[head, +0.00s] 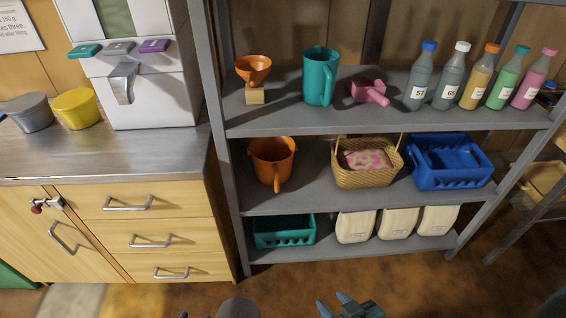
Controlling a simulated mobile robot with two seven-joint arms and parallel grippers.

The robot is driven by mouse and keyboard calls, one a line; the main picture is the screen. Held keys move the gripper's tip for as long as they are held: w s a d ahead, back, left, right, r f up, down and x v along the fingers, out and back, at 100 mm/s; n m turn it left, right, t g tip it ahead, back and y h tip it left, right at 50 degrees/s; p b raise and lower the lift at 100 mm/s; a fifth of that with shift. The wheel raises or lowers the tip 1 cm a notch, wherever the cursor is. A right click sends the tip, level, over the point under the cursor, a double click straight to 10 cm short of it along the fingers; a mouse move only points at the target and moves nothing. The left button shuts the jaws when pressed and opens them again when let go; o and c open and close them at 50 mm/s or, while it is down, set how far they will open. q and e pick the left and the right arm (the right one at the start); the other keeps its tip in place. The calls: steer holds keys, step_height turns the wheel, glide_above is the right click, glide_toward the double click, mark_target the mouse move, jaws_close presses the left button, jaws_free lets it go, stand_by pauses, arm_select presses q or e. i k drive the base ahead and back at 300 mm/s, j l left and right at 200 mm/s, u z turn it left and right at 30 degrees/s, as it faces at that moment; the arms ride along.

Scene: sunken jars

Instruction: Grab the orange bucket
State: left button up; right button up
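The orange bucket (266,163) stands upright on the middle shelf, at its left end near the left post. It looks like a jug, with its handle facing the front. My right gripper (335,304) is at the bottom edge of the head view, low and well apart from the bucket. Its fingertips look spread, with nothing between them; the rest of it is cut off by the frame.
A wicker basket (367,178) and a blue crate (450,177) stand right of the bucket. An orange funnel (253,68), teal jug (319,77), pink scoop (370,92) and several bottles are above. A teal crate (284,233) is below. A wooden cabinet (170,205) stands left.

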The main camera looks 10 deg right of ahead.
mark_target(274, 157)
steer(key=l+u, duration=0.1)
steer(key=l, duration=0.45)
steer(key=k+l+u, duration=0.1)
steer(key=l, duration=0.45)
steer(key=k+l, duration=0.1)
steer(key=l, duration=0.45)
steer(key=k+l+u, duration=0.15)
steer(key=l, duration=0.4)
steer(key=i+l+u, duration=0.1)
steer(key=l, duration=0.4)
steer(key=i+l+u, duration=0.1)
steer(key=l, duration=0.45)
steer(key=i+l, duration=0.1)
steer(key=i, duration=0.4)
steer(key=i+l, duration=0.15)
steer(key=i, duration=0.35)
